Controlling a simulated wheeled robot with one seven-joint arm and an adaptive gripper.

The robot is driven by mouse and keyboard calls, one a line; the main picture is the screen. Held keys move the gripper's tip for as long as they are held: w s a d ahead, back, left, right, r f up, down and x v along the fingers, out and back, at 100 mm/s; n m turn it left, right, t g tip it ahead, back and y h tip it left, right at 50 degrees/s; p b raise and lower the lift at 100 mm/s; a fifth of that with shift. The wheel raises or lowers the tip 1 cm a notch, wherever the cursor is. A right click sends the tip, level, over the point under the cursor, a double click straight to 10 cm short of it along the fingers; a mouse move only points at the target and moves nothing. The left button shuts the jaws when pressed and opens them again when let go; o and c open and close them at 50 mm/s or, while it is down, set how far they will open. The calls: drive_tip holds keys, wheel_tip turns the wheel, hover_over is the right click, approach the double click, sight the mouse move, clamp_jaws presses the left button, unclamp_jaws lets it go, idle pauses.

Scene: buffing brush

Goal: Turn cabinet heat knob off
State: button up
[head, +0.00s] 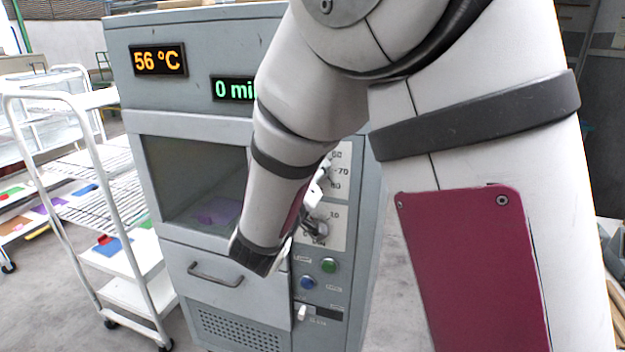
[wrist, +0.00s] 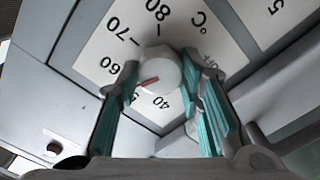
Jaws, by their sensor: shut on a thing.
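The heat knob (wrist: 160,72) is a round white-grey knob with a red pointer line. It sits on a white dial plate marked in °C, with 40, 60, 70, 80 and OFF legible. The pointer faces lower left in the wrist view, toward the partly covered mark between 40 and 60. My gripper (wrist: 163,78) has its teal-padded fingers on both sides of the knob, closed on it. In the head view, my arm hides the knob and most of my gripper (head: 318,187). The grey cabinet (head: 205,125) shows 56 °C on its orange display (head: 158,60).
Below the heat dial are a second knob (head: 314,228), a green button (head: 328,265), a blue button (head: 307,283) and a small white switch (head: 302,312). The cabinet's drawer handle (head: 215,275) protrudes at left. A white wire-shelf trolley (head: 100,185) stands left of the cabinet.

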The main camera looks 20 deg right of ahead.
drive_tip(key=shift+s+f+n+p, duration=0.15)
drive_tip(key=shift+n+p, duration=0.35)
drive_tip(key=shift+n, duration=7.3)
drive_tip(key=shift+f+n+p, duration=0.15)
drive_tip(key=shift+n+p, duration=0.35)
drive_tip(key=shift+n, duration=7.3)
drive_tip(key=o, duration=1.2)
drive_tip(key=shift+c, duration=0.2)
